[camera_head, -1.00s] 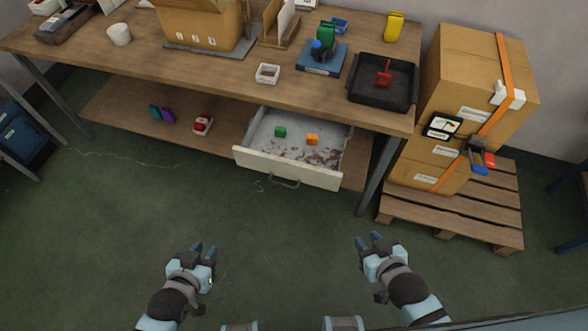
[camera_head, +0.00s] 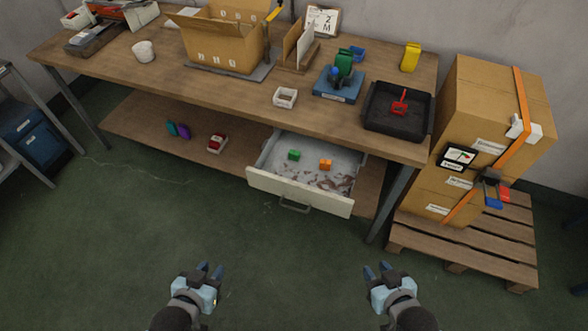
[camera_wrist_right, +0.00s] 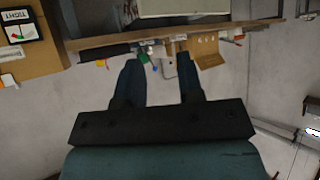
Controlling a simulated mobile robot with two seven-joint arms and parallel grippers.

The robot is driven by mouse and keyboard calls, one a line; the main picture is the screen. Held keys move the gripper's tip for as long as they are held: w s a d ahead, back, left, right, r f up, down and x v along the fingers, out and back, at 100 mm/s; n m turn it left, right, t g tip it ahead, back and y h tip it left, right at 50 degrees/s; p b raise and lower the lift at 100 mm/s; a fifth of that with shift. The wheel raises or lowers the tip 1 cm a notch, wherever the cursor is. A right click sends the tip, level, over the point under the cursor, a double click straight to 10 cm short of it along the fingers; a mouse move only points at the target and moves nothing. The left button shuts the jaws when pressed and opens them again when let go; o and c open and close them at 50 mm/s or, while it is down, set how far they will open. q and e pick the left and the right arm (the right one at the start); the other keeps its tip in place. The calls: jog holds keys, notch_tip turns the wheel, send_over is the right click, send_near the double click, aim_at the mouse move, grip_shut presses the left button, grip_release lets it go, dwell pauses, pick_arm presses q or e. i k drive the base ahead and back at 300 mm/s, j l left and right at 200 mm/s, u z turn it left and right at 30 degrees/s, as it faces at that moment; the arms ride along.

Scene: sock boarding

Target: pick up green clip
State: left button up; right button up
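A small green piece (camera_head: 294,155), which looks like the green clip, lies in the open drawer (camera_head: 300,193) beneath the workbench, left of a small orange piece (camera_head: 326,164). Its exact shape is too small to tell. A taller green item (camera_head: 343,64) stands on the bench behind a blue device. My left gripper (camera_head: 210,269) is open and empty, low in the head view, in front of the drawer and to its left. My right gripper (camera_head: 377,271) is open and empty, in front and to the right; its spread fingers show in the right wrist view (camera_wrist_right: 160,85).
The workbench (camera_head: 240,100) holds a cardboard box (camera_head: 215,45) and a black tray (camera_head: 392,128) with a red item. Its lower shelf carries a red-and-white item (camera_head: 217,143). Stacked boxes (camera_head: 490,110) stand on a pallet (camera_head: 470,245) at right. The floor before the drawer is clear.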

aim_at(293, 154)
jog(key=i+j+z, duration=0.15)
jog(key=i+j, duration=0.85)
